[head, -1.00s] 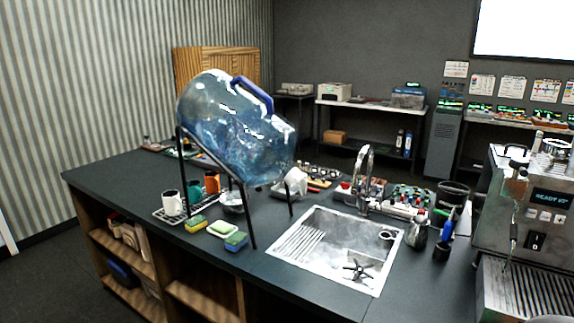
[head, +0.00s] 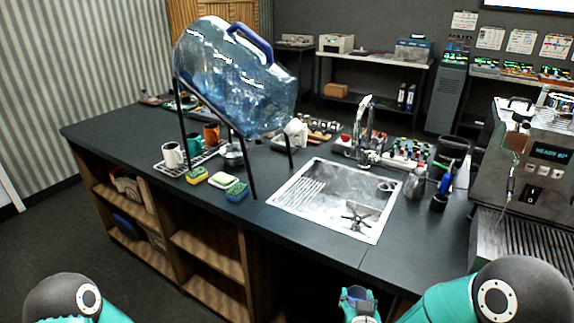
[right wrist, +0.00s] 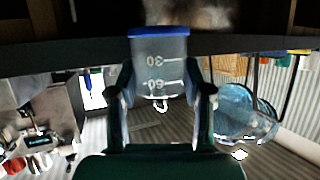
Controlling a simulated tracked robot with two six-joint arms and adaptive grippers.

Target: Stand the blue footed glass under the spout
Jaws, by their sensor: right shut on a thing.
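The footed glass (right wrist: 158,75) is clear, with a blue foot (right wrist: 158,31) and white marks reading 30 and 60. In the right wrist view, whose picture is upside down, the foot is at the top, so the glass is upright. My right gripper (right wrist: 160,98) is shut on its sides. In the head view this gripper (head: 358,303) is at the bottom edge, in front of the counter; the glass is hard to make out there. A tap spout (head: 365,105) arches over the sink. My left gripper is out of view; only part of that arm shows bottom left.
A dark counter (head: 330,258) holds a steel sink (head: 345,185). A large blue bottle (head: 235,80) tilts on a thin black stand. Sponges (head: 222,180) and mugs (head: 172,155) are left; a coffee machine (head: 540,160) is right. The counter front between sink and machine is mostly clear.

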